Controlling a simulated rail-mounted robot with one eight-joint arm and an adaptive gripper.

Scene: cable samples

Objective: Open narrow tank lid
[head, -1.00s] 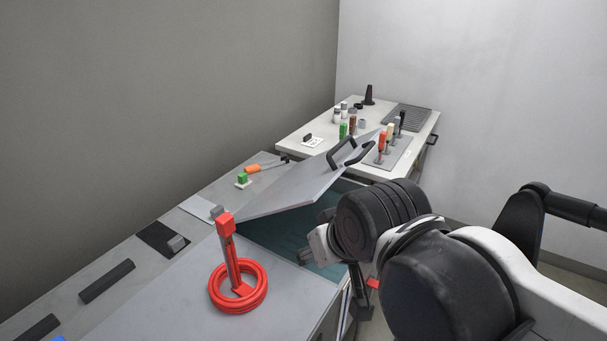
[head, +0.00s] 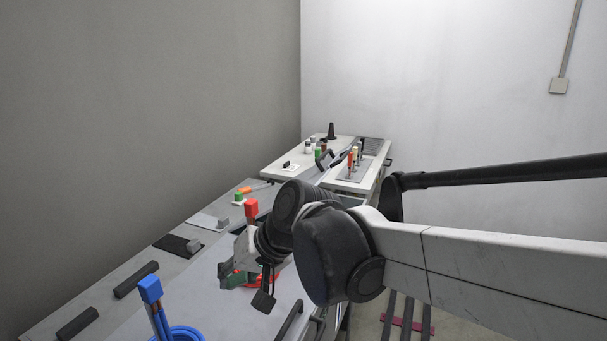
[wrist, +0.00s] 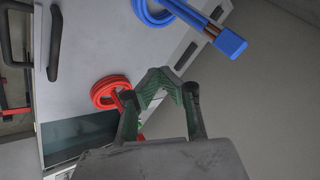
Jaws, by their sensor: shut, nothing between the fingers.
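The raised grey tank lid (head: 311,174) shows only in part in the head view, behind my arm; its dark handle (head: 324,158) stands at its upper end. The teal tank interior (wrist: 78,136) shows in the lower left of the wrist view, uncovered at least in part. My gripper (head: 228,271) is over the grey bench top, on the near side of the lid and apart from it. In the wrist view its green-padded fingers (wrist: 160,76) are closed together and empty. My arm hides most of the lid and the opening in the head view.
A red cable coil (wrist: 108,93) lies near my gripper, its red connector (head: 251,208) upright. A blue cable coil (head: 184,333) with a blue connector (head: 150,289) stands nearer. A dark handle (wrist: 53,42) is on the near top. A table with samples (head: 290,160) stands beyond.

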